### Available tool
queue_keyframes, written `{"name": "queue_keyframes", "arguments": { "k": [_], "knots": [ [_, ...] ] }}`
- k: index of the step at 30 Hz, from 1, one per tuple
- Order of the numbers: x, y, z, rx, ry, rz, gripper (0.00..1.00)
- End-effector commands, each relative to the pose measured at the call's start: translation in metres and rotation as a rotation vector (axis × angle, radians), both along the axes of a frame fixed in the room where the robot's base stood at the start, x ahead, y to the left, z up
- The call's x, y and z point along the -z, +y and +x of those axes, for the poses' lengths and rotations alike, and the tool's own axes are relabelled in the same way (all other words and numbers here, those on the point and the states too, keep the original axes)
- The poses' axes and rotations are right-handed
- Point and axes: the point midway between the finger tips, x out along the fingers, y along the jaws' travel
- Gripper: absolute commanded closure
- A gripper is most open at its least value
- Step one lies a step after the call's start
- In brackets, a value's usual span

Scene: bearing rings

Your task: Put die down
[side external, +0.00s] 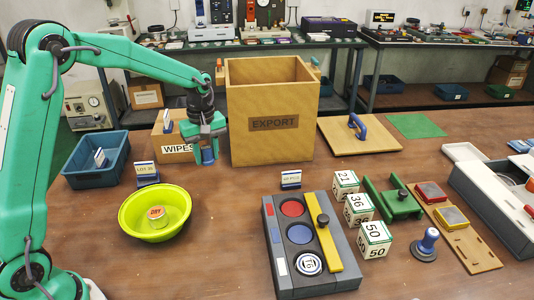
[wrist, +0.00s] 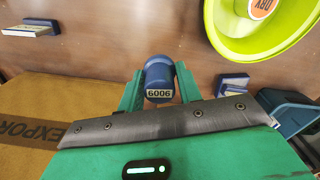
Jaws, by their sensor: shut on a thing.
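The die (wrist: 159,78) is a blue, rounded cylinder with a pale label that looks like "6006", upside down in the wrist view. My gripper (wrist: 159,88) is shut on it, one green finger on each side. In the side view my gripper (side external: 208,153) points down left of the EXPORT box and in front of the WIPES box, with the blue die (side external: 208,156) low between its fingers. The die's underside is hard to see. I cannot tell whether it touches the table.
A lime bowl (side external: 155,221) with a DRY tin, a LOT sign (side external: 146,173) and a blue bin (side external: 97,167) stand nearby. The EXPORT box (side external: 270,140) is close on the right. A grey fixture (side external: 285,260) with round pockets and numbered cubes lie farther right. Bare table lies between bowl and fixture.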

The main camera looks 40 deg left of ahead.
Motion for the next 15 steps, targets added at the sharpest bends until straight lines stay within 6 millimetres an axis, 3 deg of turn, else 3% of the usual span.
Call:
{"name": "queue_keyframes", "arguments": {
  "k": [15],
  "knots": [
    [0.0033, 0.0028, 0.0023, -0.042, 0.0, 0.0, 0.95]
  ]
}}
